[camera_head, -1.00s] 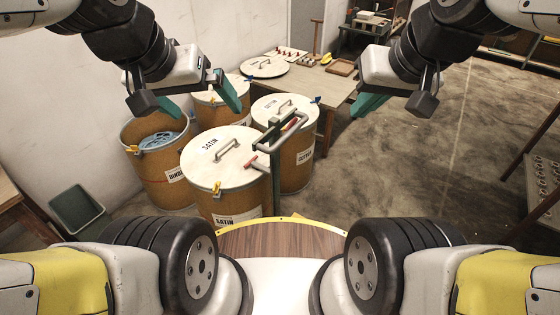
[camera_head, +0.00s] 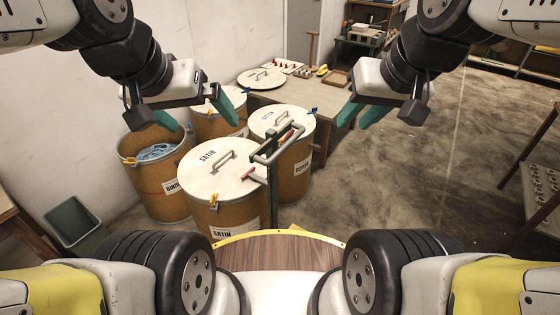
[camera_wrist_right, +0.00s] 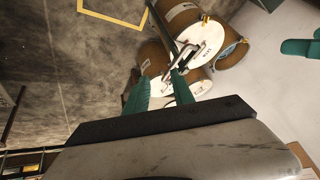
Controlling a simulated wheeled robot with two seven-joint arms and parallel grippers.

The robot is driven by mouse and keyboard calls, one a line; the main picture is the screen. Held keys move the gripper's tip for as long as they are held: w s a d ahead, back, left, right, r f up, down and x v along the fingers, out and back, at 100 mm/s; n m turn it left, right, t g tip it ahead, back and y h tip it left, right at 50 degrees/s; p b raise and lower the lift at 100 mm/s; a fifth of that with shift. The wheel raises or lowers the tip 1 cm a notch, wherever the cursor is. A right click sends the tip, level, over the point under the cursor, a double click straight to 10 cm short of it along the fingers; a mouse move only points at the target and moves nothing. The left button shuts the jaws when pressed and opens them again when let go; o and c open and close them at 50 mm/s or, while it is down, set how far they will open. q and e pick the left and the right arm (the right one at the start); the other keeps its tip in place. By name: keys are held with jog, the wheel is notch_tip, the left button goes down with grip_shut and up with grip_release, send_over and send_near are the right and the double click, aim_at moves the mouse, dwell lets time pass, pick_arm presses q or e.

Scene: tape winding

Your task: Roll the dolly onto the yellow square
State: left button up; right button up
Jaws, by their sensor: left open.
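The dolly shows as a green upright post with a grey looped handle (camera_head: 278,146) and reddish grips, in front of the fibre drums. Its base is hidden in the head view. A drum labelled SATIN (camera_head: 224,172) stands just left of the post; I cannot tell whether it rests on the dolly. The yellow square (camera_wrist_right: 84,12) is an outline on the floor, partly in the right wrist view. My left gripper (camera_head: 195,112) is open and empty above the left drums. My right gripper (camera_head: 356,117) is open and empty, right of the handle and apart from it.
Several lidded drums (camera_head: 281,124) and an open drum (camera_head: 160,165) of blue material crowd the left, by the wall. A wooden table (camera_head: 292,94) stands behind. A green bin (camera_head: 74,222) is at left, a rack (camera_head: 538,185) at right. The floor (camera_head: 430,175) between is clear.

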jog(key=shift+o, duration=0.7)
jog(key=w+a+f+n+g+y, duration=0.1)
jog(key=w+a+f+g, duration=0.1)
jog(key=w+f+g, duration=0.2)
jog(key=w+f, duration=0.3)
jog(key=w, duration=0.1)
jog(key=shift+a+g+y, duration=0.3)
jog(key=shift+a+g, duration=0.05)
jog(key=shift+g, duration=0.05)
jog(key=m+t+y, duration=0.3)
jog(key=y, duration=1.3)
send_near(288, 144)
jog(key=w+a, duration=0.2)
jog(key=shift+a, duration=0.45)
jog(key=x, duration=0.6)
jog(key=shift+a, duration=0.4)
grip_shut()
